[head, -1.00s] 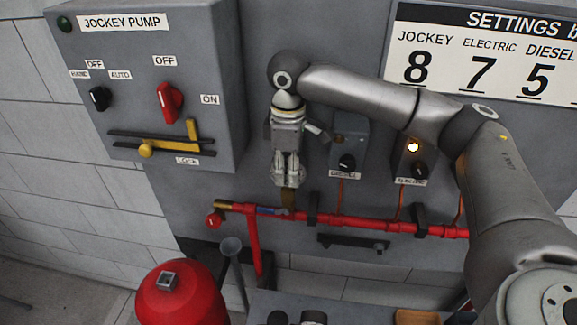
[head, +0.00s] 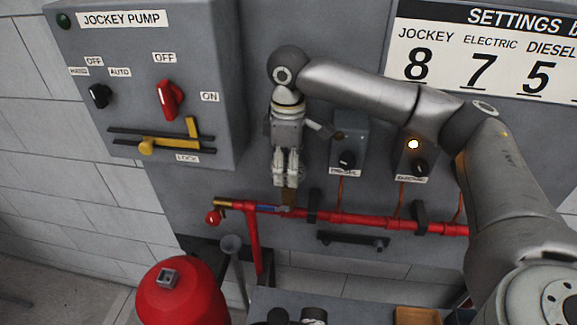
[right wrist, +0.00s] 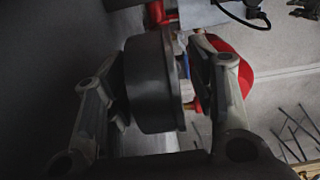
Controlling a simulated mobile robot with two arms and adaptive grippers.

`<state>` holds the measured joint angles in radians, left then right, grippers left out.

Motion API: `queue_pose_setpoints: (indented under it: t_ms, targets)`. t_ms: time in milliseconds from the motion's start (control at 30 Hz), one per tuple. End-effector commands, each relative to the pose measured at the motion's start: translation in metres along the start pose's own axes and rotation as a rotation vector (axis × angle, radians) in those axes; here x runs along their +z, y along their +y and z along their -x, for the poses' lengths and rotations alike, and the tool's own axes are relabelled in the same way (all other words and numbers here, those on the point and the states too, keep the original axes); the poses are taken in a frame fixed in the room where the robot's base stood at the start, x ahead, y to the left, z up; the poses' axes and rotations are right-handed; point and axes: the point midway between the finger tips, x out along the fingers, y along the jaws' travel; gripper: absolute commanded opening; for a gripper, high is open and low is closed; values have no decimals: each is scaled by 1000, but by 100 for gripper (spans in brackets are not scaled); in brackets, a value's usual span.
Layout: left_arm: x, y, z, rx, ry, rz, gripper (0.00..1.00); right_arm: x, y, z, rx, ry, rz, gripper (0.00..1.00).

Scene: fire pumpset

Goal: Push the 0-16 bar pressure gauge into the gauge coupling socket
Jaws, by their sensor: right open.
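My right gripper (head: 287,182) points down in front of the grey wall panel, just above the left part of the red pipe. In the right wrist view its two fingers (right wrist: 160,92) stand open on either side of a dark round gauge body (right wrist: 150,85). A gap shows on the right finger's side; contact on the left side cannot be told. The gauge's dial is not readable, and in the head view the fingers largely hide the gauge. A brass fitting (head: 289,198) shows below the fingertips at the pipe; whether the gauge's stem sits in the socket is hidden.
The red pipe (head: 365,222) runs along the panel on black brackets. The jockey pump box (head: 150,75) is at left, with diesel (head: 348,145) and electric (head: 413,155) boxes right of the gripper. A red vessel (head: 180,298) stands below left.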

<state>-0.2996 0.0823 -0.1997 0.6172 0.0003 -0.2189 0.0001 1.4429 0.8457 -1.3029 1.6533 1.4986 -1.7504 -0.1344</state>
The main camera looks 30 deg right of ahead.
Motion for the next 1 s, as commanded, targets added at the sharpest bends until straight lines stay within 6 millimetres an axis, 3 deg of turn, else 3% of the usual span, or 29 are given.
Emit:
queue_pose_setpoints:
  t_ms: [533,700,1000]
  targets:
    - [-1,2,0,2,2,0,40,-1,0,101,2,4,0,52]
    - [-1,2,0,2,2,0,40,0,0,115,2,2,0,52]
    - [-1,2,0,2,2,0,40,0,0,118,0,1,0,52]
